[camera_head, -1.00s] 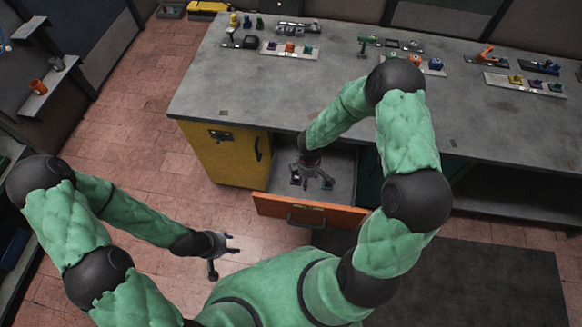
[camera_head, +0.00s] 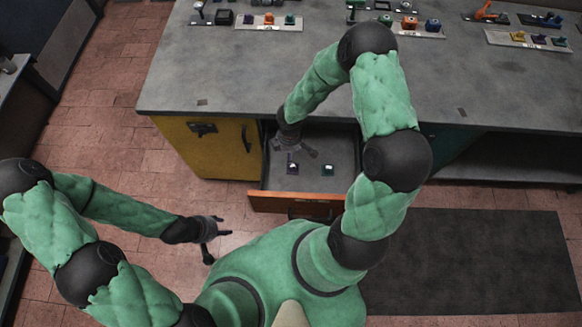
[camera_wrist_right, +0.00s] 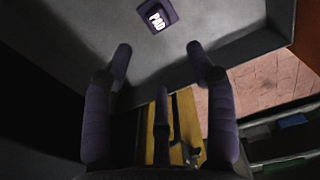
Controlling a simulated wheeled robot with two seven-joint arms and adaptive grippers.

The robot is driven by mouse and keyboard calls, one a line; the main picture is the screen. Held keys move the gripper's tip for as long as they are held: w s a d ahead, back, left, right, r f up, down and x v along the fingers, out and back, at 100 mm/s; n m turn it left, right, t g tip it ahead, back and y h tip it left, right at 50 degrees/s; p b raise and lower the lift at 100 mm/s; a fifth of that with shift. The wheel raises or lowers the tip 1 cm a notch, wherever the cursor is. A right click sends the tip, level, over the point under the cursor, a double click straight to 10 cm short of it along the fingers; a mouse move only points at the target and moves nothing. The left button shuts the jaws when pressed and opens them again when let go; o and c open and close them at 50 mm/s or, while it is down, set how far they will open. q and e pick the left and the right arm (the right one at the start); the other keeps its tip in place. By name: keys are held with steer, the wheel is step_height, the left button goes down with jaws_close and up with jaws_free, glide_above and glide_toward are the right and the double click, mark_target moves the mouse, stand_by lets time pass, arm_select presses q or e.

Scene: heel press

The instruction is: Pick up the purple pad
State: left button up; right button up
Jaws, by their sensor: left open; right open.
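The purple pad (camera_head: 292,168) lies flat in the open drawer (camera_head: 346,148), on its left side. In the right wrist view the pad (camera_wrist_right: 155,18), labelled PAD, is at the top edge, beyond the fingertips. My right gripper (camera_head: 303,150) is inside or over the drawer, just behind the pad in the head view. In the right wrist view its fingers (camera_wrist_right: 159,50) are spread and empty, apart from the pad. My left gripper (camera_head: 217,226) is open and empty over the floor left of the drawer.
The drawer's orange front (camera_head: 270,202) and walls bound the space. The grey worktop (camera_head: 230,75) overhangs behind, with trays of small parts (camera_head: 268,22) at its back.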

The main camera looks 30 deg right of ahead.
steer(key=f, duration=0.1)
steer(key=b, duration=0.2)
glide_above(293, 166)
steer(key=w, duration=0.1)
steer(key=f, duration=0.5)
steer(key=shift+a, duration=0.3)
steer(key=f+b, duration=0.1)
steer(key=f, duration=0.2)
steer(key=f+b, duration=0.1)
steer(key=shift+s+d+f+b, duration=0.2)
steer(key=shift+s+d+b, duration=0.15)
steer(key=shift+s, duration=0.05)
steer(key=shift+f, duration=0.45)
jaws_close()
